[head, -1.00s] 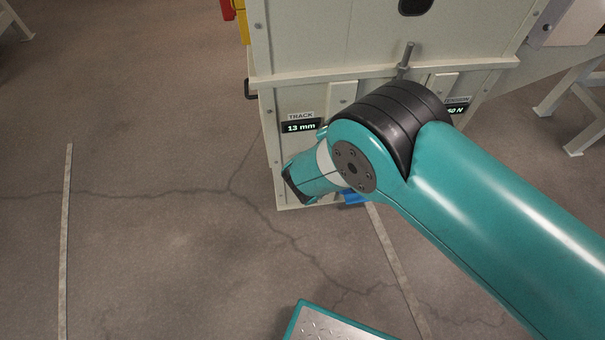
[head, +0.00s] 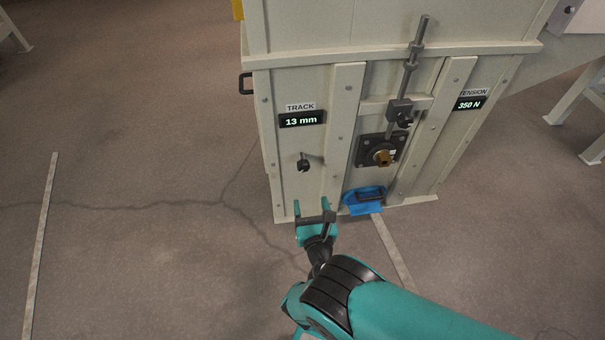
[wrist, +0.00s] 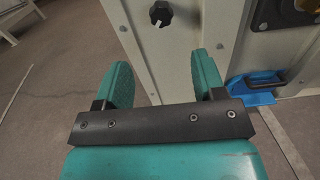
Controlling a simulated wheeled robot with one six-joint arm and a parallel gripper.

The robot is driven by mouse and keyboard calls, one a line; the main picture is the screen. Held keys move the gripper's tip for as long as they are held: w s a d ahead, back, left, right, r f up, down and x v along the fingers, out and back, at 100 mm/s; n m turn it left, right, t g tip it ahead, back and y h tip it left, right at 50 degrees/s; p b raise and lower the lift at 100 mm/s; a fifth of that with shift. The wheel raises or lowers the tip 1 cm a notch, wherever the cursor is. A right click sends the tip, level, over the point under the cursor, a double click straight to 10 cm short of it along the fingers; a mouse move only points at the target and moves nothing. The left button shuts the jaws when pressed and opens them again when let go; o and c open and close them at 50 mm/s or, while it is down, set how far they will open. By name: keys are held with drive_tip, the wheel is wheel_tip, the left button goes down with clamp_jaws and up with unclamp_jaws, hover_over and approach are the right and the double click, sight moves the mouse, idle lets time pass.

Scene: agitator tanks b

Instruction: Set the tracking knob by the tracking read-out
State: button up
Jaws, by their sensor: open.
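The tracking read-out (head: 301,120), under a TRACK label on the beige cabinet, shows 13 mm. The black tracking knob (head: 303,163) sticks out of the panel below it. In the wrist view the knob (wrist: 160,13) shows at the top, with a pale pointer mark. My gripper (head: 312,205) is open and empty, below the knob and apart from it. In the wrist view its two teal fingers (wrist: 161,78) stand apart with nothing between them.
The TENSION read-out (head: 469,104) at right shows 350 N. A threaded rod (head: 410,70) and a brass fitting (head: 383,157) project from the cabinet. A blue object with a black handle (head: 364,202) sits low beside my gripper. Open floor lies left.

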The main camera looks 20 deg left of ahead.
sight(304, 169)
drive_tip(key=b+x, duration=1.3)
drive_tip(key=b, duration=0.3)
drive_tip(key=shift+w, duration=0.2)
drive_tip(key=c, duration=0.9)
